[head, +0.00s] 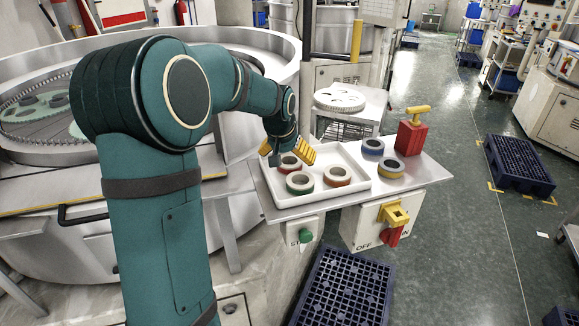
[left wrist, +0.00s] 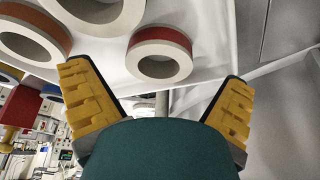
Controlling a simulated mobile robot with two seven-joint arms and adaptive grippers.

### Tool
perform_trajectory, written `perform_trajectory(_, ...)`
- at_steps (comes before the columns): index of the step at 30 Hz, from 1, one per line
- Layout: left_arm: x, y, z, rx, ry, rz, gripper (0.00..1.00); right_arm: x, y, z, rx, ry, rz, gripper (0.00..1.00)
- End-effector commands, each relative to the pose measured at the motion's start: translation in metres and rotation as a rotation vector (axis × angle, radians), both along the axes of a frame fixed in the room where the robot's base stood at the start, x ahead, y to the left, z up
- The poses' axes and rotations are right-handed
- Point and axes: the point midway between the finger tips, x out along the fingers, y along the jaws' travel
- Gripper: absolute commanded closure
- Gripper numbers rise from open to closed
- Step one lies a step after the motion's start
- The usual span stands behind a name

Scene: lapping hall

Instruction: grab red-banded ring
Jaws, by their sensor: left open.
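The red-banded ring (head: 289,168) lies flat in a white tray (head: 357,197), at the tray's far left part. My left gripper (head: 284,152) is open and empty just above and behind it, with yellow finger pads spread apart. In the left wrist view the ring (left wrist: 163,34) shows ahead of the gap between my fingertips (left wrist: 156,76), apart from both pads. A green-banded ring (head: 300,190) lies close in front of it, and an orange-banded ring (head: 337,183) lies to its right. My right gripper is in neither view.
A control box with a yellow and red switch (head: 394,214) hangs at the table's front. A large round machine (head: 60,241) stands left.

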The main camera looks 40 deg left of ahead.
Motion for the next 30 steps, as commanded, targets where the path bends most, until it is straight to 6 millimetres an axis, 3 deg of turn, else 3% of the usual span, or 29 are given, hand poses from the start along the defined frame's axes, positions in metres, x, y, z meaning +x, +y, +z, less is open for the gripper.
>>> perform_trajectory(4,0.007,0.002,-0.023,0.000,0.002,0.003,0.00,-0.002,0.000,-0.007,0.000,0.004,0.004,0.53)
perform_trajectory(12,0.010,0.003,-0.026,0.000,-0.001,0.000,0.00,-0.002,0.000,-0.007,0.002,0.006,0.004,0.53)
perform_trajectory(14,0.010,0.003,-0.026,0.000,-0.001,0.000,0.18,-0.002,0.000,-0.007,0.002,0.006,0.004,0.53)
perform_trajectory(18,0.010,0.003,-0.026,0.000,-0.001,0.001,0.67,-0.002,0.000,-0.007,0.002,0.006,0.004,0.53)
perform_trajectory(19,0.010,0.003,-0.026,0.000,-0.001,0.001,0.73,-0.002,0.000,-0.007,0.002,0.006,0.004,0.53)
perform_trajectory(26,0.010,0.003,-0.025,0.000,-0.002,0.001,0.73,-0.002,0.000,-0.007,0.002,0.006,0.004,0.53)
perform_trajectory(30,0.010,0.003,-0.015,0.000,-0.004,0.001,0.73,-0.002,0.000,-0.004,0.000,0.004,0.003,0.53)
